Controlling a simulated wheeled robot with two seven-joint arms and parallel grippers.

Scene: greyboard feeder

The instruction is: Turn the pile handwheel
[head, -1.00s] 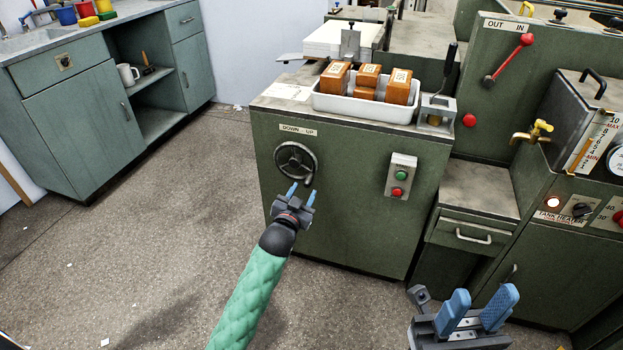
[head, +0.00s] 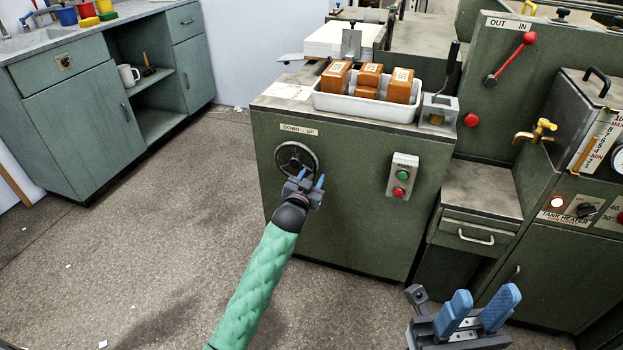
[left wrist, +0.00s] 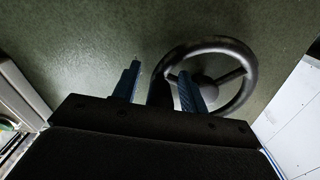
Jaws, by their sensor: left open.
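The pile handwheel (head: 296,159) is a dark spoked wheel on the front of the green feeder cabinet, under a "DOWN UP" label (head: 298,130). My left gripper (head: 311,179) is open at the wheel's lower right edge. In the left wrist view the handwheel (left wrist: 238,57) shows behind the fingers. The two blue fingertips (left wrist: 157,78) stand apart, with a dark upright part, perhaps the wheel's handle, between them; contact cannot be told. My right gripper (head: 475,308) is at the lower right, its blue fingers apart and empty, away from the wheel.
A box with green and red buttons (head: 401,175) is right of the wheel. A white tray (head: 366,108) with orange-brown blocks stands on the cabinet top. A drawer unit (head: 468,225) stands to the right. The floor (head: 170,240) at left is clear.

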